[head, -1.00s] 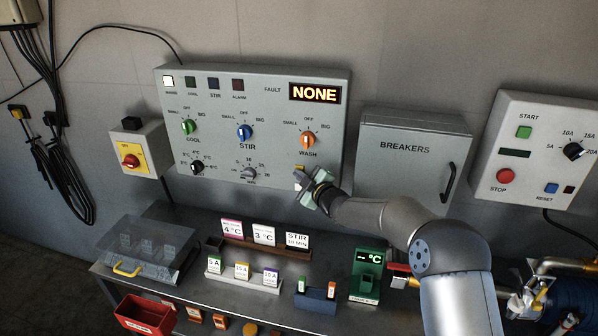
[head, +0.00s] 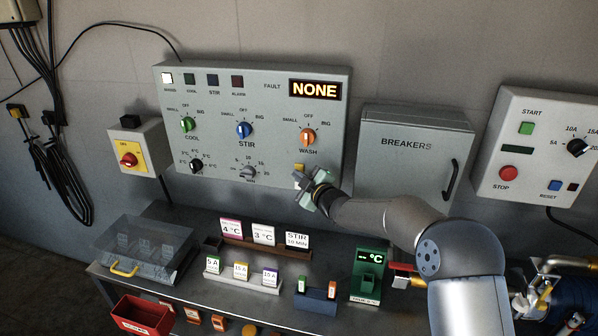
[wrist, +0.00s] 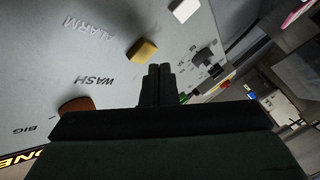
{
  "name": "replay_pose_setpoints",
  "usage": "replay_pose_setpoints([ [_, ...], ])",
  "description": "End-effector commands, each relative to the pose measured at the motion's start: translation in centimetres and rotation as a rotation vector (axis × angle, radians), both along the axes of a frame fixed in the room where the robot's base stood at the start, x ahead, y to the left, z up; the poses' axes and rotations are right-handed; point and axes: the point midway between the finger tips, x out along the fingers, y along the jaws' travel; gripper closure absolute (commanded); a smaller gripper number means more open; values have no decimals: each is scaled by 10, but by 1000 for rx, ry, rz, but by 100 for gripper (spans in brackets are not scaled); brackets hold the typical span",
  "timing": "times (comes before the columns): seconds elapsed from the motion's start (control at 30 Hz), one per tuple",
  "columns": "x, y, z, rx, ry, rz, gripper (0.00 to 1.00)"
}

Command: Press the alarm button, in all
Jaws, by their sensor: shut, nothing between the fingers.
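The wall control panel (head: 210,120) carries a yellow button (head: 300,167) below the WASH knob, and a white button (head: 298,184) below that. In the wrist view the yellow button (wrist: 142,51) and the white button (wrist: 184,10) show near the printed word ALARM (wrist: 87,28). My gripper (head: 304,181) is shut and empty, close in front of the panel beside these buttons. In the wrist view its fingertips (wrist: 160,67) appear just right of and below the yellow button. I cannot tell whether they touch the panel. The ALARM lamp (head: 237,82) is dark; the fault display (head: 315,90) reads NONE.
The WASH knob (head: 307,137) is just above the buttons. The breaker box (head: 412,165) stands right of the panel, behind my arm. Below, the bench holds card holders, a green temperature meter (head: 369,274) and a clear-covered box (head: 143,250).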

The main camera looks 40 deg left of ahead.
Motion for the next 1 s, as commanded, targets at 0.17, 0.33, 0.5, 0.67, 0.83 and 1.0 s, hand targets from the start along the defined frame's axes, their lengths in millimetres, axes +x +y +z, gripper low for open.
replay_pose_setpoints([
  [0.17, -1, 0, -1, 0, 0, 0, 100],
  [0.33, -14, -5, -4, 0, 0, 1, 100],
  [0.5, -30, -12, -4, 1, 0, 1, 100],
  [0.67, -42, -17, -3, 0, -1, 1, 100],
  [0.83, -47, -19, -1, 0, 0, 0, 100],
  [1.0, -47, -19, 0, -1, 0, 1, 100],
])
